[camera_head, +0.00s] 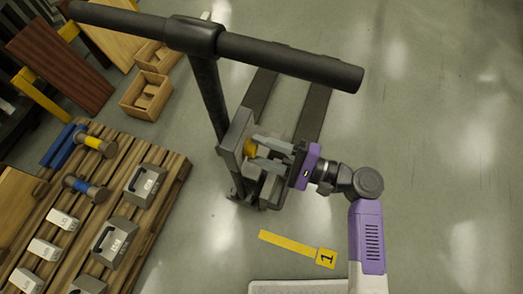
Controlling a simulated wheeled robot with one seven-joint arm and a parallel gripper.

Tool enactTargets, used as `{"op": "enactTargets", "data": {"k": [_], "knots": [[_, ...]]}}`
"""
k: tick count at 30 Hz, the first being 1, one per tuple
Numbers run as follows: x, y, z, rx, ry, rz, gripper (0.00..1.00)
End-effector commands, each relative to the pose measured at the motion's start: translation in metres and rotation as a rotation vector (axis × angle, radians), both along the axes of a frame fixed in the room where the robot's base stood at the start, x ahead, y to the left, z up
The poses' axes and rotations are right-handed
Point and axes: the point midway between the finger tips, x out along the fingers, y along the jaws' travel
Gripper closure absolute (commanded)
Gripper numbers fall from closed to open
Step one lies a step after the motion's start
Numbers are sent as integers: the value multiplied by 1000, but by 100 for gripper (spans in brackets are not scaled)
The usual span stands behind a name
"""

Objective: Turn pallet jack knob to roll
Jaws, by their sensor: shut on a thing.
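The pallet jack stands in the middle of the head view, with a dark T-shaped handle (280,58) at the top. A grey plate (234,140) sits low on its mast.
A wooden pallet (150,215) with grey cases (145,184), white boxes and blue-yellow items stands at left. Wooden crates (146,95) lie behind it. A yellow floor strip marked 1 (290,246) is in front. The floor at right is clear.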

Motion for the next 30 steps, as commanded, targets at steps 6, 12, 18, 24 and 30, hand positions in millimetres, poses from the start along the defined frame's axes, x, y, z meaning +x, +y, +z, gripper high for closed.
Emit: {"op": "enactTargets", "data": {"k": [6, 12, 18, 24, 30], "knots": [[0, -1, -1, -25, -66, -3, 99], [0, -1, -1, -33, -87, -3, 99], [0, -1, -1, -33, -89, -3, 99], [0, -1, -1, -33, -88, -3, 49], [0, -1, -1, -32, -88, -2, 37]]}}
